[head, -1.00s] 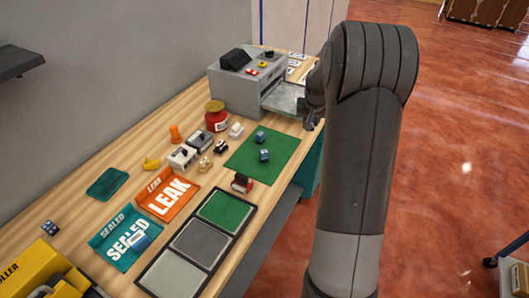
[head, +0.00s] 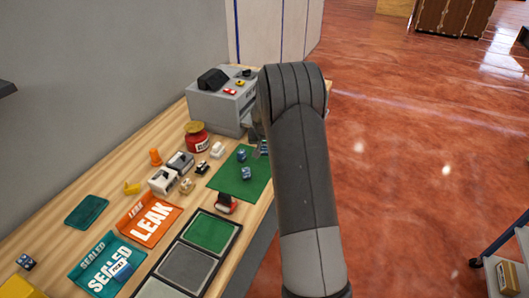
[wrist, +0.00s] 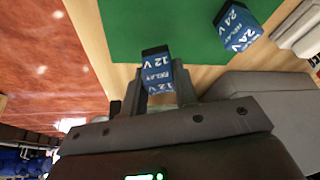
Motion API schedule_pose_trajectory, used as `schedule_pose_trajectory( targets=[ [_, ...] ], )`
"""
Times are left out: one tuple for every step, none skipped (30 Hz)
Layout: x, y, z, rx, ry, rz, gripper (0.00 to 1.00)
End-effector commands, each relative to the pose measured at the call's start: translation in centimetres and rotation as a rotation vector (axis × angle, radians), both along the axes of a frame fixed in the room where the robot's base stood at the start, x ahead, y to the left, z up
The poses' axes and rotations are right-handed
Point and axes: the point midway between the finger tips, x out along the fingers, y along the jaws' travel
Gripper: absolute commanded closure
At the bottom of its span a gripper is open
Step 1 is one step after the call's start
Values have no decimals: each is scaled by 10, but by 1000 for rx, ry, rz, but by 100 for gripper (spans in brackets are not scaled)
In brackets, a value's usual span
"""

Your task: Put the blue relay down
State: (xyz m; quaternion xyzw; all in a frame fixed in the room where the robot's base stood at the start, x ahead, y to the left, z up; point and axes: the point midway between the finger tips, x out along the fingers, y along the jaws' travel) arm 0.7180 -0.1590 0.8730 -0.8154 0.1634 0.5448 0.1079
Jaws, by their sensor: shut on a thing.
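A blue relay marked 12 V (wrist: 157,68) is between the fingers of my gripper (wrist: 160,92) in the wrist view. My gripper is shut on it, beside the edge of the green mat (wrist: 185,30). In the head view the held relay (head: 264,147) shows at the mat's far right corner, partly hidden by my arm. Whether it touches the surface I cannot tell. The green mat (head: 228,182) carries two other blue relays (head: 247,173) (head: 241,155). One of these, marked 24 V (wrist: 238,27), shows in the wrist view.
A grey machine (head: 218,108) stands at the back, with a red jar (head: 196,138) before it. A red-based stamp (head: 226,204), orange LEAK mat (head: 150,220), teal SEALED mat (head: 103,268) and framed panels (head: 210,231) lie nearer. The mat's front part is clear.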

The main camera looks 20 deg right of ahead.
Motion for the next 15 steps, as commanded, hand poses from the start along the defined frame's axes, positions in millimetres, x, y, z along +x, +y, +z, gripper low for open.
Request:
schedule_pose_trajectory(
  targets=[
    [-1,0,-9,1,3,0,95],
    [-1,0,-14,1,4,0,95],
    [-1,0,-20,0,3,0,95],
    [0,0,-23,1,2,0,95],
    [0,0,-25,1,2,0,95],
    [0,0,-26,0,1,0,95],
    [0,0,-26,0,0,0,95],
    [0,0,-26,0,0,0,95],
    [0,0,-26,0,0,0,95],
    [0,0,-26,0,0,0,95],
    [0,0,-26,0,0,0,95],
    [0,0,-26,0,0,0,95],
    [0,0,-26,0,0,0,95],
    [0,0,-27,0,0,0,95],
    [0,0,-28,0,1,0,95]
  ],
)
